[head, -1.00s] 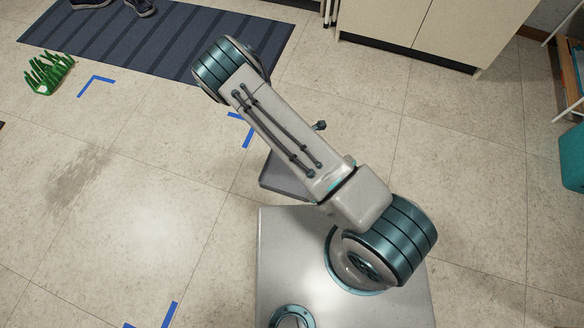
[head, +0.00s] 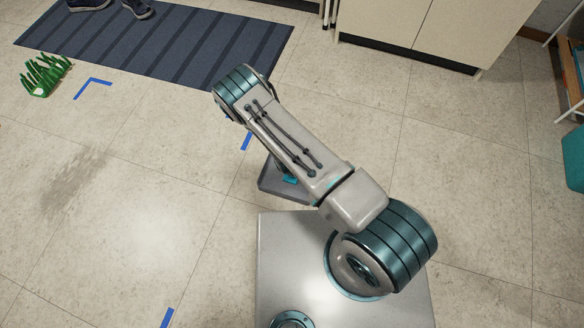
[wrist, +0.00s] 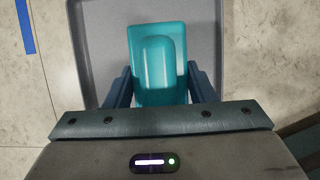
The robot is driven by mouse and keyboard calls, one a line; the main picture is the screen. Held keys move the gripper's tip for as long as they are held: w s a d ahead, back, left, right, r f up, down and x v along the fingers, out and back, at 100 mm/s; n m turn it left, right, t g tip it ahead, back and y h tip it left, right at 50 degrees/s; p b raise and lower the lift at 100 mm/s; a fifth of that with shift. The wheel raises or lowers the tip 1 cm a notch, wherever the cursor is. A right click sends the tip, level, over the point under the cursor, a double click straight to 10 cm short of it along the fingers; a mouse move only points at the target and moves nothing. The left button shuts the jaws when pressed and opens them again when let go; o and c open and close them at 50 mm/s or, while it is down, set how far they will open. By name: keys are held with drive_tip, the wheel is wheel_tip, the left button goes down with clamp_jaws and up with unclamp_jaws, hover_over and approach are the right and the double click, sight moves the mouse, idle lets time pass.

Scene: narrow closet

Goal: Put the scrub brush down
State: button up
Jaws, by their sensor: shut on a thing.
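The scrub brush (wrist: 158,50) is a teal block with a rounded raised handle. In the wrist view my gripper (wrist: 160,88) is shut on it, with a dark blue finger on either side. A grey tray (wrist: 101,42) with a raised rim lies beneath the brush. The brush appears within the tray's outline, but I cannot tell whether it touches the tray floor. In the head view the tray (head: 270,182) is on the floor just beyond my base, with a bit of teal showing; my arm hides my gripper there.
A striped blue mat (head: 150,42) lies at the back, with a person's shoes (head: 137,8) at its far edge. A green bristly object (head: 45,74) stands at the left. Blue tape corners (head: 93,83) mark the floor. A cabinet (head: 420,30) is behind. The left floor is open.

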drive_tip(key=w+f, duration=0.1)
drive_tip(key=w+a+f, duration=0.1)
drive_tip(key=shift+w+a+b, duration=0.1)
drive_tip(key=shift+w+b, duration=0.25)
drive_tip(key=shift+b, duration=0.05)
drive_tip(key=shift+f+b, duration=0.9)
drive_tip(key=shift+f, duration=1)
drive_tip(key=shift+f, duration=0.15)
drive_tip(key=o, duration=1)
drive_tip(key=p+v, duration=0.4)
drive_tip(key=v, duration=0.8)
drive_tip(key=shift+w+r+p, duration=0.1)
drive_tip(key=shift+r+p, duration=0.2)
